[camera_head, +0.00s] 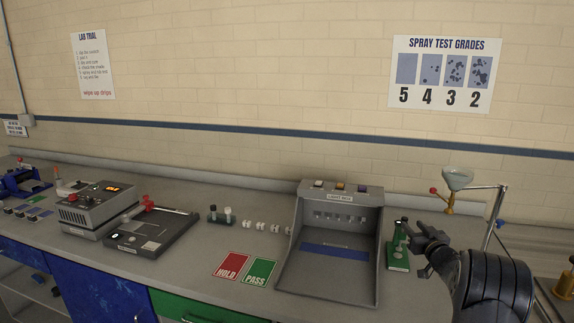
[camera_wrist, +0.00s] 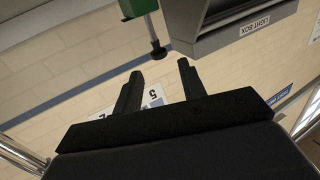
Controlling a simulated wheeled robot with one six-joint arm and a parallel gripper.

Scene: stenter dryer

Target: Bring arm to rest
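My arm (camera_head: 490,285) is at the right end of the bench. My gripper (camera_head: 420,232) points left, above the bench beside the light box. In the wrist view my gripper (camera_wrist: 160,70) has its two black fingers apart, with nothing between them but the wall and part of a poster behind. A green stand (camera_head: 398,258) sits just left of my gripper, partly close behind it; I cannot tell whether they touch. In the wrist view the green part (camera_wrist: 138,8) and its dark post lie beyond the fingertips.
The grey light box (camera_head: 335,193) stands left of the green stand. A funnel on a metal stand (camera_head: 458,180) rises behind my arm. Red HOLD (camera_head: 231,267) and green PASS (camera_head: 260,272) cards lie on the bench. A grey heater-like unit (camera_head: 98,205) and dark flat device (camera_head: 150,230) stand farther left.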

